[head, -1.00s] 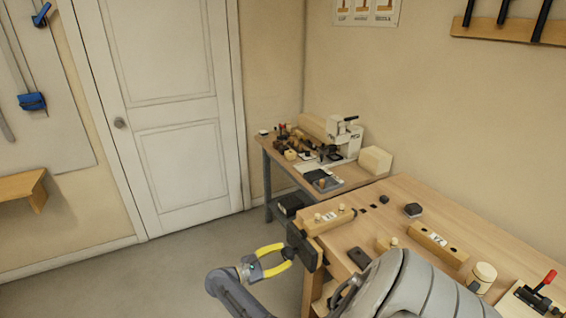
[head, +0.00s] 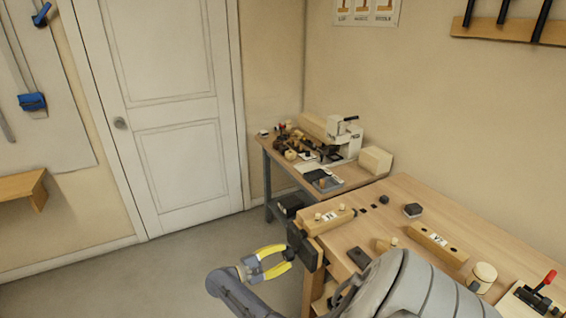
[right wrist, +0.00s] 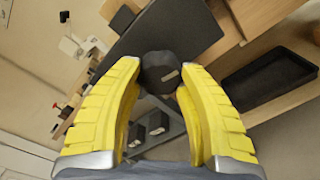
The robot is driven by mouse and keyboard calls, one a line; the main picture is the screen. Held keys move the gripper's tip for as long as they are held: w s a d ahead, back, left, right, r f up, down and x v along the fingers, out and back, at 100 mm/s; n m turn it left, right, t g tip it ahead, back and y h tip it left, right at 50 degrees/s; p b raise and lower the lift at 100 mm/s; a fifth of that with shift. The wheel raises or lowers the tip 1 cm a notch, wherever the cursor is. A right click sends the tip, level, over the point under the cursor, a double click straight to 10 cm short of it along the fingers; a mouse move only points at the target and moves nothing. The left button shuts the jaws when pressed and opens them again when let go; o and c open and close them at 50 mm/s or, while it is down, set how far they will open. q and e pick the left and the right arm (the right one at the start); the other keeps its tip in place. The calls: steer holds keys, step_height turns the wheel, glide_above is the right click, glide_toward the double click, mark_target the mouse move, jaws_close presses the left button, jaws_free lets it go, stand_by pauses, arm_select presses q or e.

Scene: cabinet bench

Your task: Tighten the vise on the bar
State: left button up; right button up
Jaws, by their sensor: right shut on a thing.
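The vise (head: 306,248) is a dark jaw block at the left end of the workbench. In the right wrist view its dark plate (right wrist: 165,32) fills the upper middle. A dark round knob (right wrist: 160,72) with a small pale mark stands in front of that plate. My right gripper (head: 288,257), with yellow fingers, is shut on this knob, a fingertip on each side; it also shows in the right wrist view (right wrist: 158,78). A wooden bar (head: 328,219) with a white label lies on the bench just behind the vise; its contact with the jaw is unclear. My left gripper is not in view.
A second labelled wooden bar (head: 438,243), a dark block (head: 413,210) and a red-handled clamp (head: 546,281) are on the workbench (head: 385,210). A smaller table (head: 345,181) with a white machine (head: 345,138) stands behind. Open floor lies left of the vise.

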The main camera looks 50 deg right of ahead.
steer(key=o, duration=1)
steer(key=v, duration=0.7)
stand_by(0.3)
